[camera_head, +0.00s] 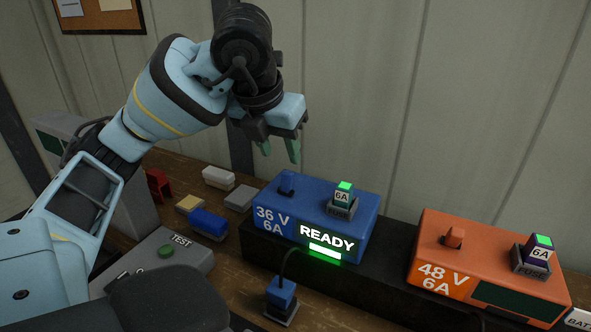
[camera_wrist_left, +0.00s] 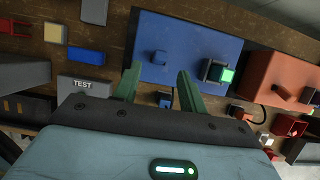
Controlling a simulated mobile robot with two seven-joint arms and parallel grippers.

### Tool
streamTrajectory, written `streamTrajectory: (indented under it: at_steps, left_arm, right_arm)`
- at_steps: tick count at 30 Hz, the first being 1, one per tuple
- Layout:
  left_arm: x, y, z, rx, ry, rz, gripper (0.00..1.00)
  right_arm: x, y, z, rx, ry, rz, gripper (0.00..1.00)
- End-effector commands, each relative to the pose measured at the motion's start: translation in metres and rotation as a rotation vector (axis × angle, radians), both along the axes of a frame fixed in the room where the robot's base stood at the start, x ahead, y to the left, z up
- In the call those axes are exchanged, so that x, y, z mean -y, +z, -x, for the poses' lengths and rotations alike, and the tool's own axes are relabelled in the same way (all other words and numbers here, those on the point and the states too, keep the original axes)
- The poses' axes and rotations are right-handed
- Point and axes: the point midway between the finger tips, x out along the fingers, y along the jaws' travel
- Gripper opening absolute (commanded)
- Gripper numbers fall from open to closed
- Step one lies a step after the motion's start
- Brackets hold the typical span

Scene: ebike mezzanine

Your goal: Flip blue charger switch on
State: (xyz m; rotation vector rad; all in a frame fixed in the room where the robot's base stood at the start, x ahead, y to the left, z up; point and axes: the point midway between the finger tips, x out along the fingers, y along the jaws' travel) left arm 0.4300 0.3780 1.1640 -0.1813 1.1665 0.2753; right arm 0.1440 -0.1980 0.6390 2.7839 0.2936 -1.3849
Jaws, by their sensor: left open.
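The blue charger (camera_head: 359,239) stands on a dark shelf, marked 36 V 6A, with its display (camera_head: 326,241) lit green and reading READY. Its small blue switch (camera_head: 286,183) is on the top at the left; I cannot tell its set position. A fuse marked 6A with a green top (camera_head: 343,192) sits in the charger's top at the right. My left gripper (camera_head: 278,150) is open and empty, above the charger near the switch. In the left wrist view its green fingers (camera_wrist_left: 158,82) lie on either side of the line to the switch (camera_wrist_left: 159,57), apart from it.
An orange 48 V charger (camera_head: 490,250) with a dark display stands to the right. A grey TEST box (camera_head: 185,250), a blue block (camera_head: 208,224) and small pale blocks lie to the left. A blue plug (camera_head: 281,296) with a cable stands in front. The wall is close behind.

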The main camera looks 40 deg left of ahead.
Motion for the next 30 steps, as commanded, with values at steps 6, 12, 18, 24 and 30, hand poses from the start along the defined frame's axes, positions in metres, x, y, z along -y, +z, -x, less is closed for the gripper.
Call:
streamTrajectory:
  at_steps: [6,12,18,24,30]
  left_arm:
    - [-0.002,-0.021,-0.007,-0.006,0.000,0.001,0.42]
    - [-0.006,-0.049,-0.018,-0.005,-0.002,0.002,0.42]
    - [-0.008,-0.067,-0.026,-0.002,-0.002,0.002,0.42]
    - [-0.009,-0.072,-0.028,-0.001,-0.003,0.001,0.42]
    - [-0.008,-0.072,-0.028,0.000,-0.003,0.002,0.39]
  right_arm:
    - [0.000,-0.005,0.007,-0.015,0.001,0.000,0.48]
    - [0.000,-0.008,0.008,-0.018,0.001,-0.001,0.48]
    - [-0.001,-0.007,0.001,-0.005,0.001,-0.001,0.48]
    - [-0.001,-0.007,-0.002,0.001,0.001,-0.001,0.48]
    - [-0.001,-0.007,-0.001,-0.001,0.000,-0.001,0.48]
